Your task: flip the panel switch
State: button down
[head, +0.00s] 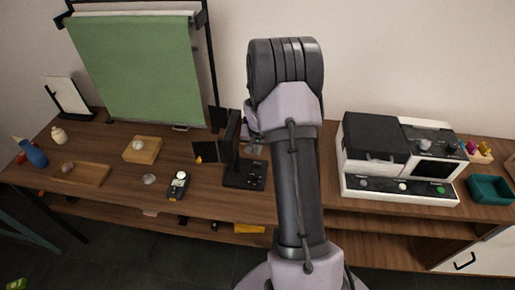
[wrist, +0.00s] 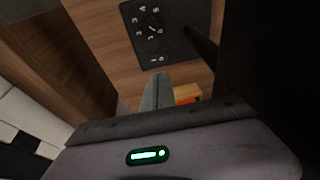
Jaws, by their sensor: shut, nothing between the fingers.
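A black plate (wrist: 165,30) with white numbers around a small dial shows at the top of the wrist view, with small white marks at its lower edge. It looks like the base of the black stand (head: 244,176) in the head view. I cannot make out a switch lever on it. A white and black machine (head: 398,160) with front buttons stands to the right; I cannot tell whether the panel switch is there. My gripper (wrist: 157,92) is shut and empty, its grey fingertips just below the plate in the wrist view.
A green sheet (head: 135,70) hangs behind. A teal bin (head: 490,189) stands at far right. An orange object (wrist: 188,94) shows beside my fingertips.

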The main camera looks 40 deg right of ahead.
aim_at(255, 163)
jog(key=x, duration=0.1)
jog(key=b+x, duration=0.1)
jog(key=x, duration=0.3)
jog(key=shift+s+a+f+b, duration=0.1)
jog(key=shift+a+f+b, duration=0.2)
jog(key=shift+b, duration=0.05)
jog(key=shift+a+f, duration=0.1)
jog(key=shift+f, duration=0.6)
